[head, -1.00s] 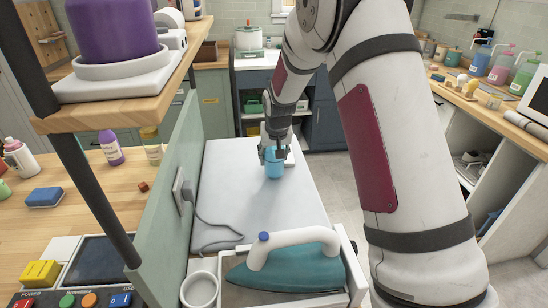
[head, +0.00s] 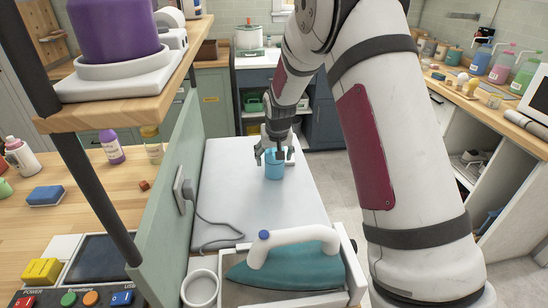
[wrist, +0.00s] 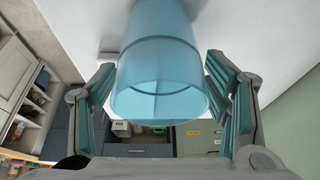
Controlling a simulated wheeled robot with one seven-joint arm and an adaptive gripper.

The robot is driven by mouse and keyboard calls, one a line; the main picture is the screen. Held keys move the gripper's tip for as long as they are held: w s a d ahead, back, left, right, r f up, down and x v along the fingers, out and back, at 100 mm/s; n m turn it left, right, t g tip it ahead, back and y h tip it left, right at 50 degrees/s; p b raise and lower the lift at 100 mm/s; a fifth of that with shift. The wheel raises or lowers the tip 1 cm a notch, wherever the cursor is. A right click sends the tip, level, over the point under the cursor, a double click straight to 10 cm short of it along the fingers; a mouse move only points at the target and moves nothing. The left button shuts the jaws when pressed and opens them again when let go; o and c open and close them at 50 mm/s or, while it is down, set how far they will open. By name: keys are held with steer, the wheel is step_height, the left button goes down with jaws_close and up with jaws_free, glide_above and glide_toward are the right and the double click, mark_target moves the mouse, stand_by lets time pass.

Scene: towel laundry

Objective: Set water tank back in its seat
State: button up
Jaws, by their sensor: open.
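The water tank, a translucent light-blue cylinder, shows in the head view (head: 275,168) toward the far end of the pale board. It looks upright. In the wrist view the tank (wrist: 158,75) fills the upper middle, its open round rim facing me. My gripper (head: 274,156) is open around the tank's upper part. In the wrist view the fingers of my gripper (wrist: 160,85) stand on either side of the tank with gaps visible. A white piece (head: 290,158) sits just beside the tank, partly hidden. I cannot tell whether the tank is in a seat.
The pale board (head: 245,200) is mostly clear in front of the tank. A teal iron (head: 290,268) rests at its near end. A cord (head: 207,225) runs along the left from a plug on a green panel (head: 170,190). A white cup (head: 200,288) stands near the iron.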

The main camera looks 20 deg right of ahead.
steer(key=s+f+v, duration=0.1)
steer(key=s+v, duration=0.1)
steer(key=v, duration=0.9)
steer(key=s+f+v, duration=0.1)
steer(key=s+v, duration=0.1)
steer(key=v, duration=0.9)
steer(key=s+a+r+n, duration=0.1)
steer(key=s+r, duration=0.1)
steer(key=s, duration=1.2)
steer(key=s+a+r+n, duration=0.1)
steer(key=s, duration=1.3)
steer(key=shift+a+r+y, duration=0.35)
steer(key=shift+r+y, duration=0.05)
steer(key=shift+o, duration=0.5)
steer(key=shift+n, duration=0.3)
